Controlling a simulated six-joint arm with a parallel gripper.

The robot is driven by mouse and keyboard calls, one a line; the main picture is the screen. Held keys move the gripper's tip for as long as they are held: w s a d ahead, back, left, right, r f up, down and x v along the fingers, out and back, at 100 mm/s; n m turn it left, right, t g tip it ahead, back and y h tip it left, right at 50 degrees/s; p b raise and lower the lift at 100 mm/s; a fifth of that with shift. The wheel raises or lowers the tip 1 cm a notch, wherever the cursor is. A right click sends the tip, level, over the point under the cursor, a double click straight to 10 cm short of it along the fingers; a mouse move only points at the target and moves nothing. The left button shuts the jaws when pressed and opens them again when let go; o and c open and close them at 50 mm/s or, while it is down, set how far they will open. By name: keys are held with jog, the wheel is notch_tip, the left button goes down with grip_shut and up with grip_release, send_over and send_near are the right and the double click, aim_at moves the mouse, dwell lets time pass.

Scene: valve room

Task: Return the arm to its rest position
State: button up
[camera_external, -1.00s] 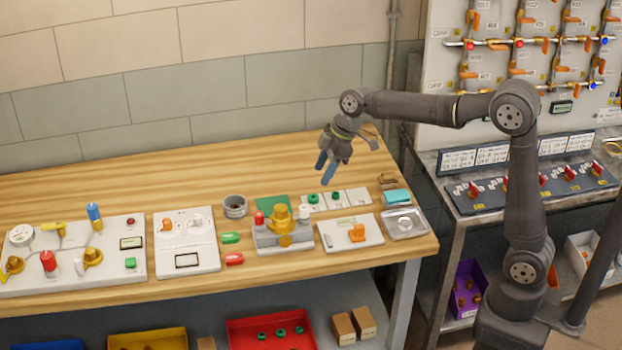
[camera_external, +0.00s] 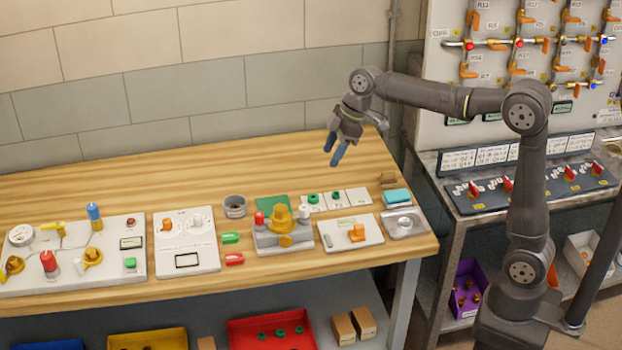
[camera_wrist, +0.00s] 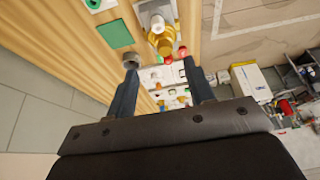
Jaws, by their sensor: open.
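My gripper (camera_external: 334,154) hangs above the back right part of the wooden table (camera_external: 190,170), its blue fingers pointing down. The fingers are apart with nothing between them. The wrist view also shows my gripper (camera_wrist: 160,85), with the two fingers spread over the table's far side. Below and in front of it stands a grey block with a yellow valve (camera_external: 281,218), also at the top of the wrist view (camera_wrist: 160,40). My gripper touches nothing.
A white panel with an orange knob (camera_external: 340,242), a green mat (camera_external: 272,204) and a grey cup (camera_external: 235,206) are on the table. A white valve board (camera_external: 75,253) lies at the left. The wall is behind. A steel bench with red switches (camera_external: 530,190) stands to the right.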

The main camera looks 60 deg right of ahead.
jog(key=shift+f, duration=0.15)
jog(key=x, duration=0.9)
jog(key=w+v, duration=0.1)
jog(key=v, duration=0.7)
jog(key=shift+a+r+g, duration=0.3)
jog(key=shift+r, duration=0.3)
jog(key=shift+s, duration=0.1)
